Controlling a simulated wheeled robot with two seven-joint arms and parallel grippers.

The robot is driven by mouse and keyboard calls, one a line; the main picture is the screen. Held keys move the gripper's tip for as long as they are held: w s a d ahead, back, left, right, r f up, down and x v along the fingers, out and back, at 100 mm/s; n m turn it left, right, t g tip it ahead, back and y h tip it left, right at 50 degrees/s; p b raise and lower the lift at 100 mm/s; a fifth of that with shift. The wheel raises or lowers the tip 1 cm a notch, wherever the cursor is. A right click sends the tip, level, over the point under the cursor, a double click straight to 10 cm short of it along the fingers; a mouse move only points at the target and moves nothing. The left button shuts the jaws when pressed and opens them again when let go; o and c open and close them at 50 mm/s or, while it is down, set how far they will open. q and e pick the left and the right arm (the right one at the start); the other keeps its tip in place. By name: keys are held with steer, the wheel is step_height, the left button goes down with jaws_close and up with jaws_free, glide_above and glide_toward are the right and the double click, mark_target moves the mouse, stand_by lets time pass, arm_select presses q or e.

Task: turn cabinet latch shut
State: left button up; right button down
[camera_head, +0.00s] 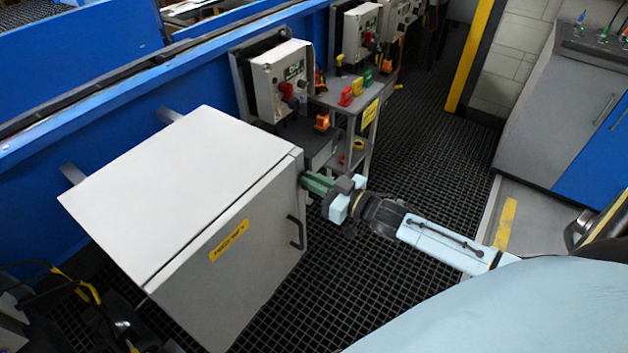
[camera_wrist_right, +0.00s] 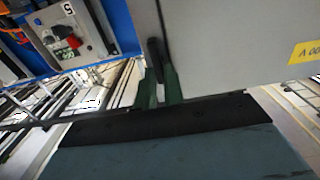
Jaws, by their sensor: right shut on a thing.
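The cabinet (camera_head: 165,180) is a pale grey box with a yellow label (camera_head: 229,240) and a black bar handle (camera_head: 297,232) on its front. The front door looks closed. My right gripper (camera_head: 314,183) reaches in from the right to the cabinet's upper right front edge. In the right wrist view its green fingers (camera_wrist_right: 161,82) are shut on a dark latch (camera_wrist_right: 155,58) beside the cabinet wall (camera_wrist_right: 215,45). In the head view the fingers hide the latch, so I cannot tell its exact angle. My left gripper is not in view.
A control box with a red knob (camera_head: 280,80) is on the blue wall behind the cabinet. A grey stand (camera_head: 340,105) carries red, yellow and green items close behind my right gripper. Dark grating floor (camera_head: 330,285) is clear in front. A grey-and-blue console (camera_head: 570,115) stands right.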

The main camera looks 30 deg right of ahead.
steer(key=n, duration=0.8)
steer(key=a+f+n+p, duration=0.1)
steer(key=n, duration=0.4)
steer(key=shift+s, duration=0.25)
steer(key=n, duration=0.3)
steer(key=n+b, duration=0.1)
steer(key=shift+a+f+n, duration=0.1)
steer(key=shift+f+n, duration=0.15)
steer(key=shift+n, duration=0.15)
stand_by(0.3)
steer(key=c, duration=1.5)
jaws_free()
steer(key=shift+s, duration=0.1)
